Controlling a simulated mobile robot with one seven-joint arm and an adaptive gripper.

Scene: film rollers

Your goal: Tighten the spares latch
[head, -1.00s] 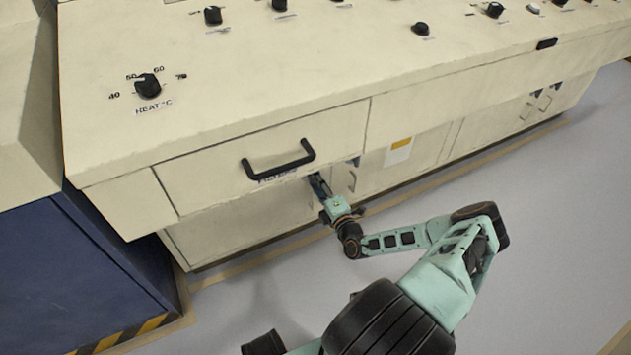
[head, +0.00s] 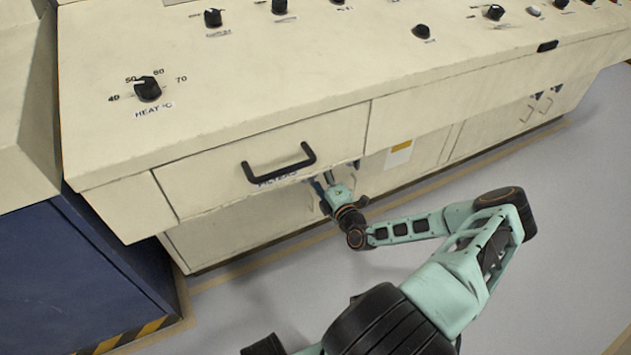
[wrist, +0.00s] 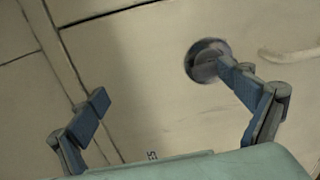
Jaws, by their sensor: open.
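A round, dark metal latch (wrist: 203,60) sits on a cream cabinet door (wrist: 150,60) in the wrist view. My gripper (wrist: 163,84) is open and empty, its two blue-grey fingers spread wide. The right fingertip overlaps the latch's lower right part in the picture; I cannot tell whether it touches. A partly hidden label (wrist: 152,155) ending in "ES" shows at the bottom. In the head view my gripper (head: 322,181) is under the drawer front, and I cannot make out the latch there.
A pale door handle (wrist: 290,52) is right of the latch. A drawer with a black bar handle (head: 279,167) overhangs above my gripper. A sloped panel with knobs, including the heat knob (head: 148,89), lies above. The floor (head: 250,285) in front is clear.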

